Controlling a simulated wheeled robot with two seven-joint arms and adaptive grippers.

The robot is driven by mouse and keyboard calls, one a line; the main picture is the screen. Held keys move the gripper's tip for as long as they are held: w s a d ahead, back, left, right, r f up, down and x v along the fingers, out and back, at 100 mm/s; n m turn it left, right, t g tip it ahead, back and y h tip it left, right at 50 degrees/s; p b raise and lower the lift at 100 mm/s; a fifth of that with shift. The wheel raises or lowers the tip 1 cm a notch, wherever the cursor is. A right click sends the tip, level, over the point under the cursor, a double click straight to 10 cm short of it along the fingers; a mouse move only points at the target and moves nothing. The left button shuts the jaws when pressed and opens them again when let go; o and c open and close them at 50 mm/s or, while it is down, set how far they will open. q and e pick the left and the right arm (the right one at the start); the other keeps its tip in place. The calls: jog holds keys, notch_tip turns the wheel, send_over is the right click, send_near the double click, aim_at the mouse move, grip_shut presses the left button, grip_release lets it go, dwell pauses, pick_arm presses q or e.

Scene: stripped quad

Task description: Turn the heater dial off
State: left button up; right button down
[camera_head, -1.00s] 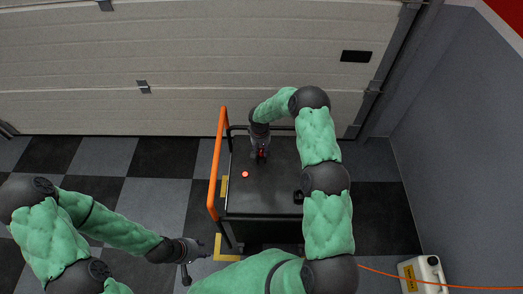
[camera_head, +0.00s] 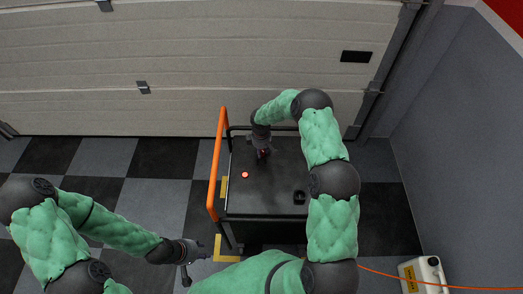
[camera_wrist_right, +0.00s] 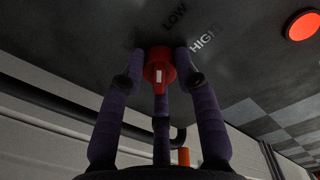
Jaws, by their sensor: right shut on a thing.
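The heater (camera_head: 265,195) is a dark box with an orange rail along its left side. The red dial (camera_wrist_right: 158,66) has a white mark and shows between my right fingers in the right wrist view. My right gripper (camera_head: 264,153) is over the far part of the heater top, shut on the dial. It also shows in the right wrist view (camera_wrist_right: 160,75). The printed words LOW and HIGH show beyond the dial; no OFF label is visible. A lit red lamp (camera_head: 245,175) also shows in the wrist view (camera_wrist_right: 302,25). My left gripper (camera_head: 196,264) is open and empty, low at the left.
The orange rail (camera_head: 216,165) stands left of the dial. A small black part (camera_head: 299,197) sits on the heater's right side. A garage door (camera_head: 190,70) is behind. A pale canister (camera_head: 424,274) and orange cable lie at the lower right.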

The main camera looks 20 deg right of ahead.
aim_at(263, 151)
jog(key=n, duration=0.5)
jog(key=shift+n+p, duration=0.3)
jog(key=n, duration=0.4)
jog(key=shift+n, duration=0.4)
jog(key=c, duration=0.9)
grip_release()
jog(key=shift+y, duration=0.3)
notch_tip(263, 151, up, 12)
jog(key=shift+s, duration=0.3)
jog(key=shift+d, duration=0.1)
